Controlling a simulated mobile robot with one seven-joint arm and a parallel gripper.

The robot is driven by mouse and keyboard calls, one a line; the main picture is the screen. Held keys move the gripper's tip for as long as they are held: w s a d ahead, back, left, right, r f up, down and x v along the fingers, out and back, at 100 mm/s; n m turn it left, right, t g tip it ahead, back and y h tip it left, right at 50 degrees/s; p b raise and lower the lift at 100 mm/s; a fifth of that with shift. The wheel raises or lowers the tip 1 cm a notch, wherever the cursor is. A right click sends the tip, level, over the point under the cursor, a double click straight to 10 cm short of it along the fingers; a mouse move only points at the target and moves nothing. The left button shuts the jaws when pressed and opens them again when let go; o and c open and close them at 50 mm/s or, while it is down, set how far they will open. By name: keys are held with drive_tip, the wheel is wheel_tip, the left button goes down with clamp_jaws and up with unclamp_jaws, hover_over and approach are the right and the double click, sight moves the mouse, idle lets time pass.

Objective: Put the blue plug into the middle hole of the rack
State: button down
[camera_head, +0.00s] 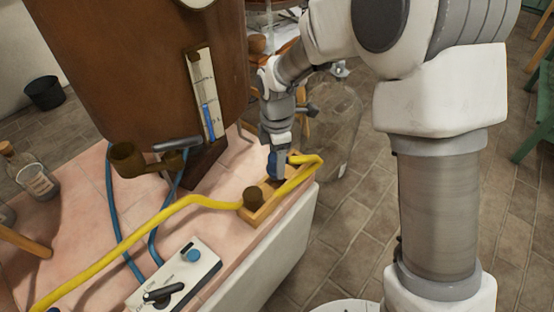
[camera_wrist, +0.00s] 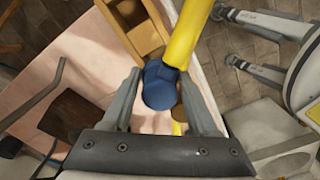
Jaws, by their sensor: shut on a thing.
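The blue plug (camera_wrist: 160,88) is between the two fingers of my gripper (camera_wrist: 162,98) in the wrist view, with the yellow hose (camera_wrist: 187,35) running beside it. In the head view the blue plug (camera_head: 271,165) is partly hidden by my gripper (camera_head: 277,172), which is shut on it at the far end of the wooden rack (camera_head: 262,214). The rack also shows in the wrist view (camera_wrist: 147,38), ahead of the plug. A brown round plug (camera_head: 254,197) sits at the rack's near end. I cannot tell whether the blue plug touches the rack.
The yellow hose (camera_head: 150,229) crosses the pink tabletop (camera_head: 75,230) and passes over the rack. A control box (camera_head: 178,276) with a blue knob stands near the front edge. A large brown vessel (camera_head: 140,70) with a gauge stands behind. The table edge lies just right of the rack.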

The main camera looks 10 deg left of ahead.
drive_tip(key=shift+f+b, duration=0.7)
drive_tip(key=shift+f, duration=1.6)
idle(3.7)
drive_tip(key=shift+c, duration=0.4)
unclamp_jaws()
drive_tip(key=shift+r, duration=0.15)
